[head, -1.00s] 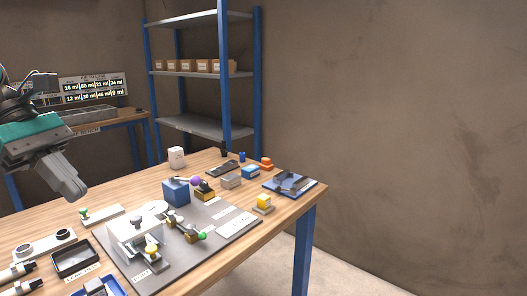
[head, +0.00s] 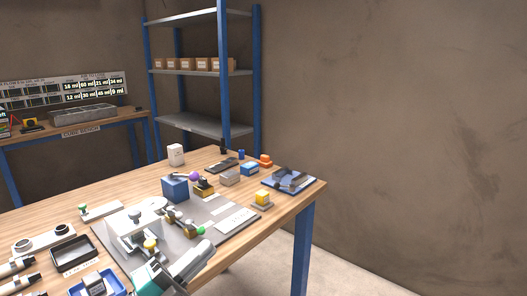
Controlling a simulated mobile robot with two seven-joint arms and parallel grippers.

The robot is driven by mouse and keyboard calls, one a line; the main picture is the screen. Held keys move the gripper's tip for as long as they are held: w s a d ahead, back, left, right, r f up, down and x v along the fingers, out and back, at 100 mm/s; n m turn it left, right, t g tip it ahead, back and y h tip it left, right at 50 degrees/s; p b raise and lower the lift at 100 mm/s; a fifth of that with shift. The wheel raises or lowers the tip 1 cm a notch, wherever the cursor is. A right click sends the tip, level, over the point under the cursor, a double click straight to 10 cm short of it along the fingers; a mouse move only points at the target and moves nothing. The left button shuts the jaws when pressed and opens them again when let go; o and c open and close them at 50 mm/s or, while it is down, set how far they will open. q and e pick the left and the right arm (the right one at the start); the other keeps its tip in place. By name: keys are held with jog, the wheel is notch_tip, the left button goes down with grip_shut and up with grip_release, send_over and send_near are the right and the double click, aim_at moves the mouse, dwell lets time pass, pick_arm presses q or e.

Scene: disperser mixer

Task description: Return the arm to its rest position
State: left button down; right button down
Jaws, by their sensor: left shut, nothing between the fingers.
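My left gripper (head: 203,250) is at the bottom centre of the head view, with the teal part of my arm behind it. It is shut and empty. It shows in front of the near edge of the grey mat (head: 236,222) on the wooden table; I cannot tell its height above the table. The white mixer device (head: 135,220), with coloured knobs, stands on the mat, its near part partly hidden by my arm. My right gripper is out of view.
A blue block (head: 175,190), a yellow-topped piece (head: 262,198) and a blue tray (head: 290,180) sit on the table. A black tray (head: 74,253) is at the left. A shelf rack (head: 205,125) and a side bench (head: 70,132) stand behind. The floor at right looks clear.

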pick_arm(q)
jog(key=s+a+f+n+g+y, duration=0.1)
jog(key=s+a+f+n+y, duration=0.1)
jog(key=s+f+n+y, duration=0.3)
jog(key=s+a+f+n+g+y, duration=0.1)
jog(key=s+f+n+y, duration=0.4)
jog(key=f+n, duration=0.5)
jog(key=s+a+f+n+g+y, duration=0.2)
jog(key=s+f+n+y, duration=0.3)
jog(key=f, duration=0.8)
jog(key=s+a+n, duration=0.1)
jog(key=s+n, duration=0.1)
jog(key=n, duration=0.1)
jog(key=shift+a+f+b, duration=0.2)
jog(key=shift+a+b, duration=0.05)
jog(key=shift+b, duration=0.05)
